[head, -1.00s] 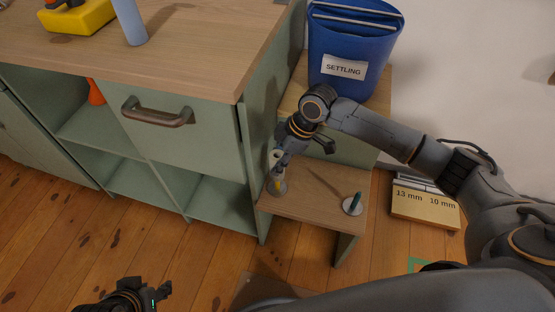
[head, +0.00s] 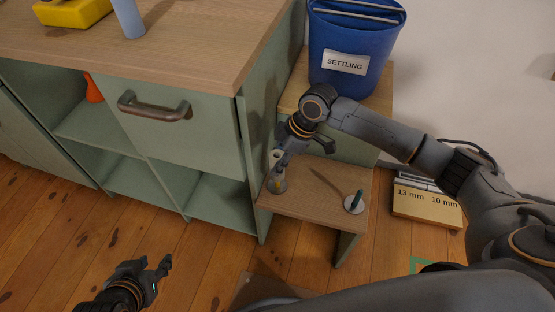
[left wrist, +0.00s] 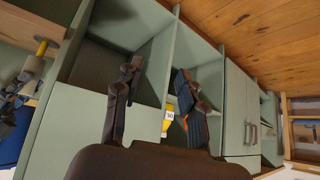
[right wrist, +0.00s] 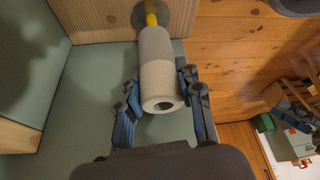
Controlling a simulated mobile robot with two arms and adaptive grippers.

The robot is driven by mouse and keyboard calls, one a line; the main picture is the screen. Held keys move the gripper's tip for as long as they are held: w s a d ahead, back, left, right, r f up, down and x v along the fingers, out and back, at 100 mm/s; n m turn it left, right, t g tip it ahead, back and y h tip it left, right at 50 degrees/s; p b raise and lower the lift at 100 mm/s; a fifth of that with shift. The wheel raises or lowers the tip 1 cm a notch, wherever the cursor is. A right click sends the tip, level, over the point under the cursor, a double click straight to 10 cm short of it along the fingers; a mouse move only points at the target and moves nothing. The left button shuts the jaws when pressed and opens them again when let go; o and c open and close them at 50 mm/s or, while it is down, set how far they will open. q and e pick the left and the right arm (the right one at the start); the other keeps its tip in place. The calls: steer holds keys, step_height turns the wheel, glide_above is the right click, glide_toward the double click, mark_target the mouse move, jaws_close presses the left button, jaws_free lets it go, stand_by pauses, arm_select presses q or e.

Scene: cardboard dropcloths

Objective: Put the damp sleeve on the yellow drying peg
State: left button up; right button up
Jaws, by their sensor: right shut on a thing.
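The damp sleeve (right wrist: 160,75) is a pale grey tube with a darker band, held between the fingers of my right gripper (right wrist: 158,95). The yellow drying peg (right wrist: 151,19) stands on a round grey base on the low wooden step. The sleeve's far end lines up with the peg and hides its upper part; I cannot tell how far it is around it. In the head view the sleeve (head: 275,156) is above the peg (head: 278,184). My left gripper (head: 158,268) is open and empty, low in front of the green cabinet.
The blue SETTLING bin (head: 352,50) stands behind. The cabinet side (head: 262,130) is close on the left. A box marked 13 mm and 10 mm (head: 425,207) lies on the floor.

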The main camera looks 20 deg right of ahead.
steer(key=shift+f+b, duration=0.3)
steer(key=shift+f, duration=1.15)
arm_select(q)
steer(key=w+d+r+t, duration=0.1)
steer(key=w+r+t, duration=0.2)
steer(key=w, duration=0.1)
steer(key=shift+w+d+r+h, duration=0.15)
steer(key=shift+w+d+h, duration=0.2)
steer(key=shift+d+h, duration=0.05)
arm_select(e)
steer(key=shift+f, duration=0.9)
steer(key=o, duration=1)
steer(key=shift+c, duration=0.2)
steer(key=v, duration=1.2)
